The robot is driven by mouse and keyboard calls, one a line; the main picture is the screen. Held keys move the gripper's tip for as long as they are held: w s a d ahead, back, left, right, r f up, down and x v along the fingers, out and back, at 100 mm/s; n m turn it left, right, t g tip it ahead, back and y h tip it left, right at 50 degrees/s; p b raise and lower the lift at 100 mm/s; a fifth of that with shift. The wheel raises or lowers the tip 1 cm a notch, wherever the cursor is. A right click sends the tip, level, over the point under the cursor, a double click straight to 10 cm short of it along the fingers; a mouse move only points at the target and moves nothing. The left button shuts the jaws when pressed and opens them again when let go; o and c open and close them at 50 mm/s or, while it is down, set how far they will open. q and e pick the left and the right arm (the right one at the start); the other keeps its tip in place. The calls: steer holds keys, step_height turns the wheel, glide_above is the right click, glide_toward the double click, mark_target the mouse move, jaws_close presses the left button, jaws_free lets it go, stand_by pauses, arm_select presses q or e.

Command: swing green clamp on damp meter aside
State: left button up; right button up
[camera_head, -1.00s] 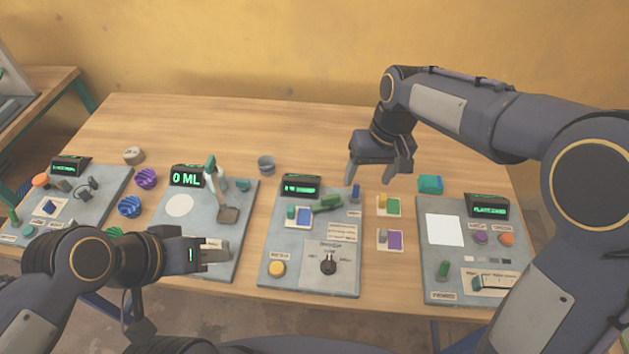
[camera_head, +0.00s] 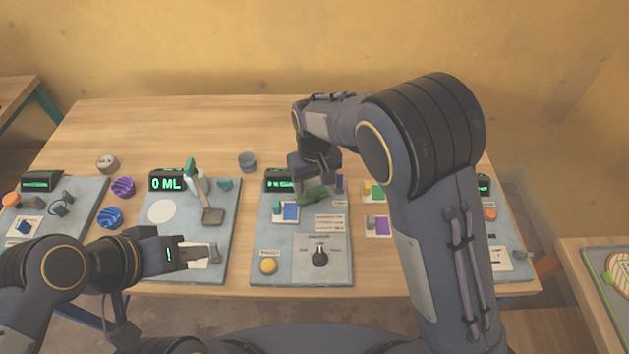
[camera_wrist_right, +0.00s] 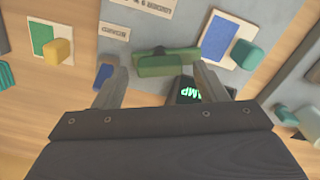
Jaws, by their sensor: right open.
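The damp meter is a grey panel (camera_head: 268,236) in the middle of the table, with a dark display (camera_head: 277,181) at its back. The green clamp (camera_head: 312,196) lies near the panel's back, beside the display and a blue-and-white pad. My right gripper (camera_head: 314,178) is above the clamp, partly hiding it. In the right wrist view, the green clamp (camera_wrist_right: 168,65) shows between my open right fingertips (camera_wrist_right: 162,72), with no clear contact. The display (camera_wrist_right: 203,93) is partly hidden by the gripper. My left gripper (camera_head: 207,254) hangs over the neighbouring panel; its opening is unclear.
A yellow button (camera_head: 268,266) and a black knob (camera_head: 320,257) sit on the meter's front part. Small cards with coloured blocks (camera_head: 377,226) lie just to its right. The 0 ML panel (camera_head: 165,238) stands to its left. Free wood (camera_head: 215,125) lies behind the panels.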

steer(key=c, duration=1)
steer(key=shift+n, duration=0.4)
steer(key=n+b, duration=0.1)
steer(key=n, duration=0.2)
steer(key=shift+n, duration=0.4)
steer(key=n, duration=0.4)
steer(key=shift+a+n+b, duration=0.1)
steer(key=shift+n+b, duration=0.2)
steer(key=n, duration=0.4)
steer(key=shift+s, duration=0.15)
steer(key=n, duration=0.4)
steer(key=shift+s+n, duration=0.1)
steer(key=shift+n, duration=0.2)
